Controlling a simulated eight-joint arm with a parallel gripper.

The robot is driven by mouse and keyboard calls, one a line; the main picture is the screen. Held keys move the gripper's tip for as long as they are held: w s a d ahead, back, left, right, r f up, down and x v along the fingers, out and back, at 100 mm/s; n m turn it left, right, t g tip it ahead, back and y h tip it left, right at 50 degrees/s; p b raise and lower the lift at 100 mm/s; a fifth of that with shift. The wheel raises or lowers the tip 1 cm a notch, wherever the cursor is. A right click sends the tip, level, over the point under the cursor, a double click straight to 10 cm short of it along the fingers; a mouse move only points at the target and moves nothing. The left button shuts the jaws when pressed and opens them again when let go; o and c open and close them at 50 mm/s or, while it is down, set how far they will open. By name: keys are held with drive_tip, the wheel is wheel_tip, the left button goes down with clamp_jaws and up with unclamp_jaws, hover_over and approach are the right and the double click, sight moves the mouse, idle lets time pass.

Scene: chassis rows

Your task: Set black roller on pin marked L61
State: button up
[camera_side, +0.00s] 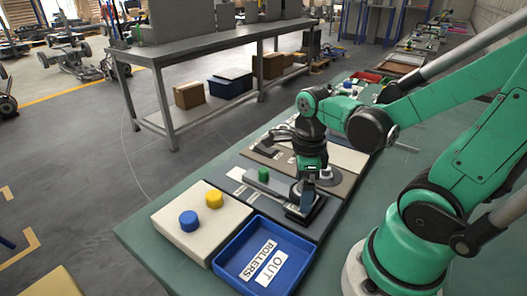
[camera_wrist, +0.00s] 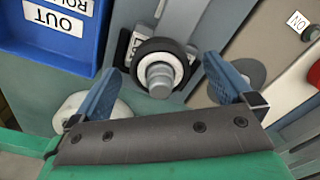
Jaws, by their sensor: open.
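The black roller (camera_wrist: 140,52) shows in the wrist view as a dark ring with a white inner ring. It sits around a grey pin (camera_wrist: 159,80), whose end sticks out through the middle. My gripper (camera_wrist: 165,85) is open, with one blue finger on each side of the roller and visible gaps between them. A label beside the roller is mostly covered, and I cannot read L61. In the side view my gripper (camera_side: 303,208) is low over the dark board (camera_side: 235,197); it hides the roller there.
A blue tray (camera_side: 222,255) labelled OUT ROLLERS stands at the front. Left of it, a cream board (camera_side: 203,238) bears a blue roller (camera_side: 189,220) and a yellow roller (camera_side: 214,198). A green roller (camera_side: 264,175) stands close left of my gripper. Bare table lies along the left edge.

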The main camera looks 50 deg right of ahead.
drive_tip(key=shift+r, duration=0.1)
drive_tip(key=shift+r, duration=2.75)
wheel_tip(320, 180, up, 7)
drive_tip(key=w+a+f+n+t, duration=0.2)
drive_tip(key=w+n+t, duration=0.1)
drive_tip(key=n, duration=1.1)
drive_tip(key=w+a+f+n+t, duration=0.3)
drive_tip(key=n+t, duration=0.1)
drive_tip(key=n, duration=1.1)
drive_tip(key=shift+w+a, duration=0.2)
drive_tip(key=shift+w, duration=0.1)
